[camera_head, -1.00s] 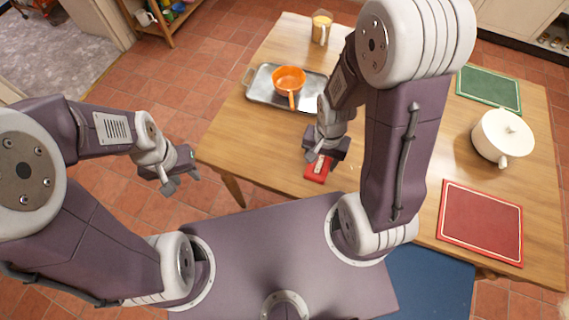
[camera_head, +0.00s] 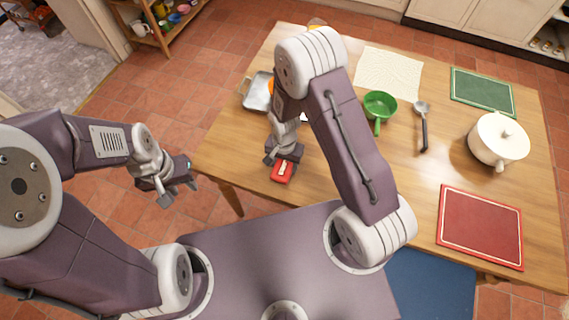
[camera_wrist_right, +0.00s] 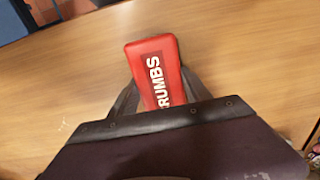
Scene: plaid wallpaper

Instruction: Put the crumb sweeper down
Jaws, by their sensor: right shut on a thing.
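The crumb sweeper (camera_head: 282,173) is a small red block with a white label, at the front left part of the wooden table (camera_head: 330,180). In the right wrist view the sweeper (camera_wrist_right: 155,65) shows the letters "RUMBS" and sticks out between the fingers. My right gripper (camera_head: 284,162) is shut on it from above. The sweeper is at or just over the tabletop; I cannot tell whether it touches. My left gripper (camera_head: 178,188) is empty, off the table's left side over the floor, with its fingers apart.
A metal tray (camera_head: 257,92) with an orange pan lies behind my right arm, partly hidden. A green pan (camera_head: 380,106), a ladle (camera_head: 423,125), a white pot (camera_head: 498,140), a red mat (camera_head: 480,227), a green mat (camera_head: 483,92) and a cream cloth (camera_head: 388,73) are further right.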

